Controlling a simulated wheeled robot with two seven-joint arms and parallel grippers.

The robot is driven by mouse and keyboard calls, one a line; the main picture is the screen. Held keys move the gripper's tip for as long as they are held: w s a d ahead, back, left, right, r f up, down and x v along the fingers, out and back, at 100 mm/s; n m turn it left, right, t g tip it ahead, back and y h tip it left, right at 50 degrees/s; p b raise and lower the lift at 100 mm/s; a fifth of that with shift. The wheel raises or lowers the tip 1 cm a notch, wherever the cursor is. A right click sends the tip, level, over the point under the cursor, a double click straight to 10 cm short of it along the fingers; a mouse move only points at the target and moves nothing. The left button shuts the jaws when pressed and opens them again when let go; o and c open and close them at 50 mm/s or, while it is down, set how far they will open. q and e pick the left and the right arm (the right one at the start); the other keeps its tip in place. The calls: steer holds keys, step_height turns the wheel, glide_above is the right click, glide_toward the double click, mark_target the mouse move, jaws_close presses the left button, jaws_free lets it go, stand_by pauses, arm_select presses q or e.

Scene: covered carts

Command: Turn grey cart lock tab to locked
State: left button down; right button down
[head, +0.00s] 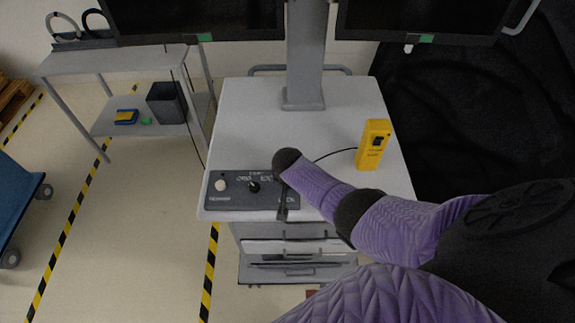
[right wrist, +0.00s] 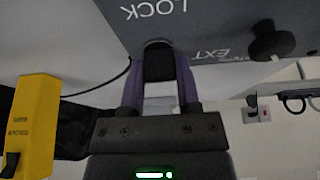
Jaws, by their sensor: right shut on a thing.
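The grey cart (head: 240,120) has a dark control panel (head: 230,199) along its front edge. A dark lock tab (right wrist: 158,62) sits at the panel's edge beside the printed word LOCK, which is upside down in the right wrist view. My right gripper (right wrist: 159,85) is shut on the tab, one purple finger on each side. In the head view my right gripper (head: 283,203) is at the panel's right end, and my wrist hides much of the tab there. I cannot read the tab's setting. My left gripper is not in view.
A black knob (head: 254,187) and a white button (head: 220,185) stand on the panel. A yellow handset (head: 373,145) with a cable stands on the cart top at right. A monitor post (head: 305,60) rises behind. A side table (head: 120,58) is at left.

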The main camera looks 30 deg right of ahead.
steer(key=shift+w, duration=0.1)
stand_by(0.3)
steer(key=shift+c, duration=1.6)
jaws_free()
steer(key=shift+r, duration=0.1)
steer(key=p+v, duration=0.6)
steer(key=v, duration=0.3)
steer(key=shift+r, duration=0.35)
steer(key=shift+s+a, duration=0.15)
steer(key=shift+s, duration=0.1)
